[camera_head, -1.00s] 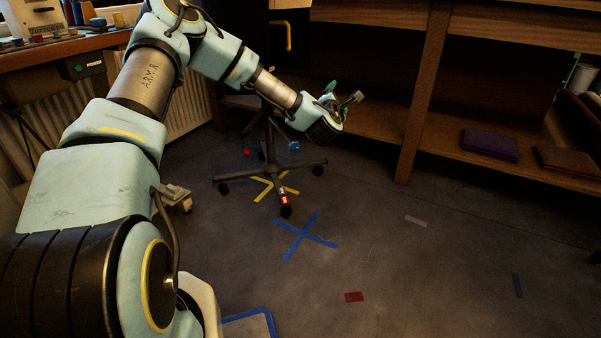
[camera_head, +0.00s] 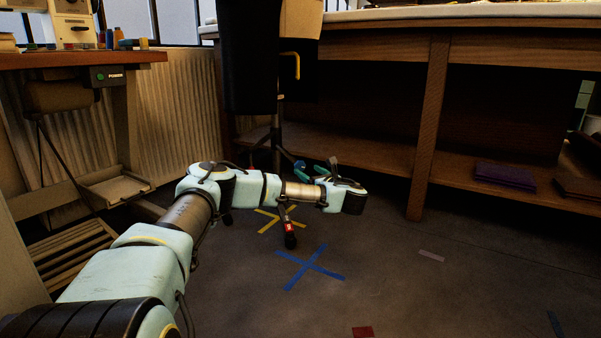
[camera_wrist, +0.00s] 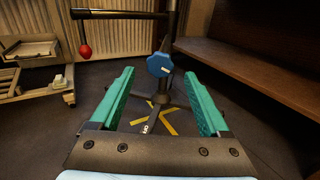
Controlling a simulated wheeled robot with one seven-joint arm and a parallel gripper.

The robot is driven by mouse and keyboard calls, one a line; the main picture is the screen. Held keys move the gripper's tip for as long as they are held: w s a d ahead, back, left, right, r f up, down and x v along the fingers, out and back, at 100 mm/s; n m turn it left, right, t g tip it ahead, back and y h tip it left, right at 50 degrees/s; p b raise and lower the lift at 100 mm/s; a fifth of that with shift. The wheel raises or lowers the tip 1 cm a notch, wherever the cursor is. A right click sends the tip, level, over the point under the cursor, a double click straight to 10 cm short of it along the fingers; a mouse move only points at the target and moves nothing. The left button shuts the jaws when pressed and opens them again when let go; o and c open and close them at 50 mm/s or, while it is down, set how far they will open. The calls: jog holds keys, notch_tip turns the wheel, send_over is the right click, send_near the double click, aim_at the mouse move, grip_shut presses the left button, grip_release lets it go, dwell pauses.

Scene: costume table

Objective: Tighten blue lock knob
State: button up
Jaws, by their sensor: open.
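The blue lock knob (camera_wrist: 159,65) is on the stand's dark post, near the top middle of the wrist view. It faces my camera and has a pale mark on it. In the head view a small part of the blue knob (camera_head: 299,164) shows just above my gripper. My gripper (camera_wrist: 164,99) is open, with two green fingers set wide apart and nothing between them. The knob lies ahead of the fingertips, about midway between them and apart from both. In the head view my gripper (camera_head: 318,170) is low beside the stand, its fingers partly hidden.
A red ball knob (camera_wrist: 85,51) hangs at the left of a horizontal black bar. A wooden shelf (camera_wrist: 255,68) runs along the right. A small wheeled cart (camera_wrist: 38,85) stands left. Yellow tape (camera_head: 268,226) and a blue tape cross (camera_head: 311,266) mark the floor.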

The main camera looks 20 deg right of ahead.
aim_at(301, 165)
jog(key=b+x, duration=0.2)
jog(key=x, duration=0.3)
jog(key=shift+w+a+f, duration=0.1)
jog(key=shift+w+f, duration=0.05)
jog(key=shift+w, duration=0.15)
jog(key=shift+w+a+b, duration=0.1)
jog(key=shift+w+b, duration=0.2)
jog(key=shift+w, duration=0.3)
grip_shut()
